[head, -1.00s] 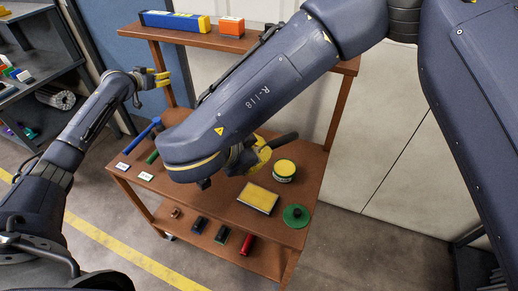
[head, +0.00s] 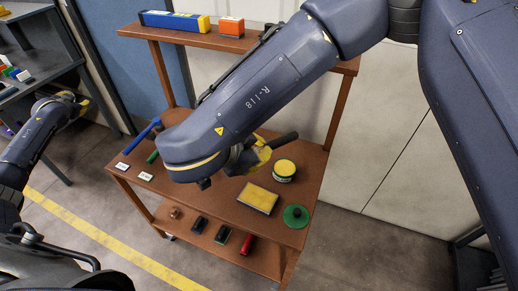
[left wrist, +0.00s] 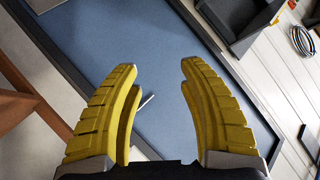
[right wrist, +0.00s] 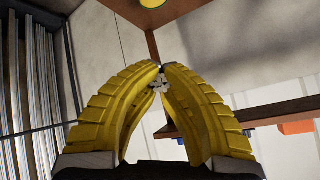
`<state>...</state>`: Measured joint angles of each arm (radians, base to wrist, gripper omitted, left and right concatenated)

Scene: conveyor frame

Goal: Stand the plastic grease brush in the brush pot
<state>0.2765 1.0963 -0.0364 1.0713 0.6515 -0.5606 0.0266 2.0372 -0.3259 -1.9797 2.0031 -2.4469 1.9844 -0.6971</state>
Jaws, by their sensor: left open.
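My right gripper (head: 262,154) is over the brown bench, partly hidden by its own arm. A dark, rod-like handle (head: 286,139) sticks out past its yellow fingers to the right; it appears to be the grease brush. In the right wrist view the fingertips (right wrist: 161,68) come together around a small pale, speckled part (right wrist: 160,88). The brush's full shape is hidden. My left gripper (head: 82,104) is off the bench's left side; in the left wrist view its fingers (left wrist: 157,75) are apart and empty. I cannot make out the brush pot; my right arm covers part of the bench.
On the bench (head: 292,236) are a yellow-topped tin (head: 284,169), a yellow pad (head: 257,198), a green disc with a knob (head: 296,215), a blue handle (head: 143,134) and two white labels. The raised shelf holds an orange box (head: 231,27). Several small items lie on the lower shelf.

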